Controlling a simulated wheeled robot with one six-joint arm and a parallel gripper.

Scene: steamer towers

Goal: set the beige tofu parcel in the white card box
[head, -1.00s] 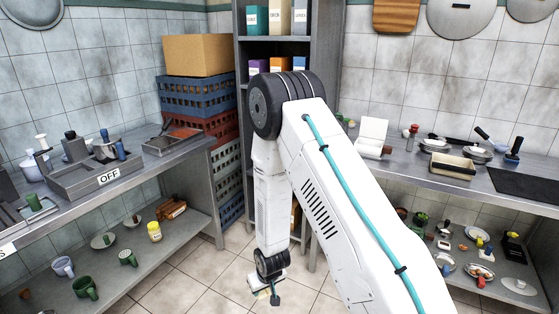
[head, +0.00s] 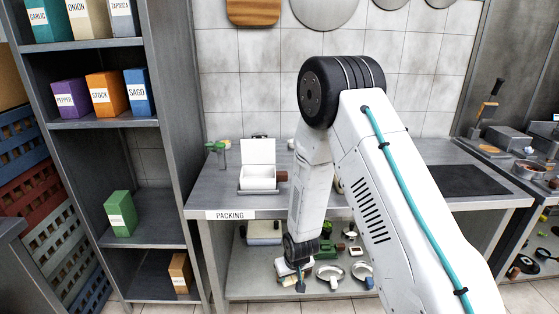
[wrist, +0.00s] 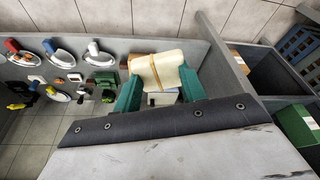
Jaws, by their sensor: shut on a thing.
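The beige tofu parcel (wrist: 157,70) is between the two green fingers of my gripper (wrist: 160,88) in the wrist view. My gripper is shut on it. In the head view my gripper (head: 300,280) hangs low in front of the packing table, below the height of its top, and the parcel is hard to make out there. The white card box (head: 258,177) stands on the left part of the packing table with its lid raised at the back. The box is above and left of my gripper in the picture. Its inside floor is not clearly visible.
The packing table (head: 222,200) has a lower shelf with pans (head: 330,272) and other small items behind my gripper. A brown item touches the box's right side in the picture. A grey shelf unit (head: 95,124) with labelled cartons stands left. A dark panel (head: 468,180) lies on the right.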

